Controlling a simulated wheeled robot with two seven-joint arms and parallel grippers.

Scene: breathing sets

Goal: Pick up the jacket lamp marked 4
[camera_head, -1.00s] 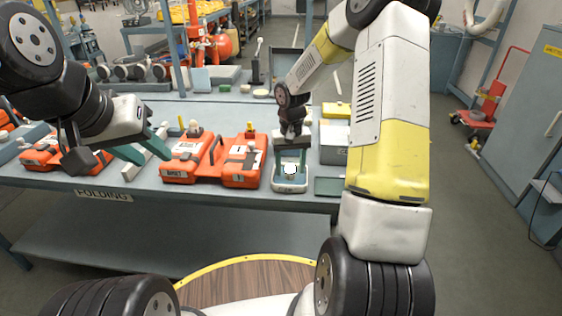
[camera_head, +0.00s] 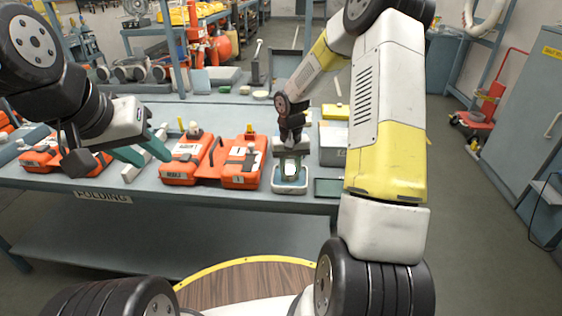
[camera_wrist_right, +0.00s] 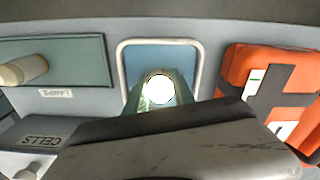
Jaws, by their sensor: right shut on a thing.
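A small lamp with a white round top (camera_wrist_right: 160,90) stands in the blue-floored, white-rimmed tray (camera_wrist_right: 158,41) in the right wrist view. In the head view the lamp (camera_head: 291,170) shows in the tray (camera_head: 290,190) at the front edge of the bench. I cannot read a number on it. My right gripper (camera_head: 291,166) points down over the tray, with its green fingers shut on the lamp. I cannot see clearance between lamp and tray floor. My left gripper (camera_head: 157,161) is open and empty, left of the orange cases, with its green fingers apart.
Orange cases (camera_head: 242,172) stand left of the tray; one also shows in the right wrist view (camera_wrist_right: 250,68). The bench (camera_head: 235,112) has bare room behind the cases.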

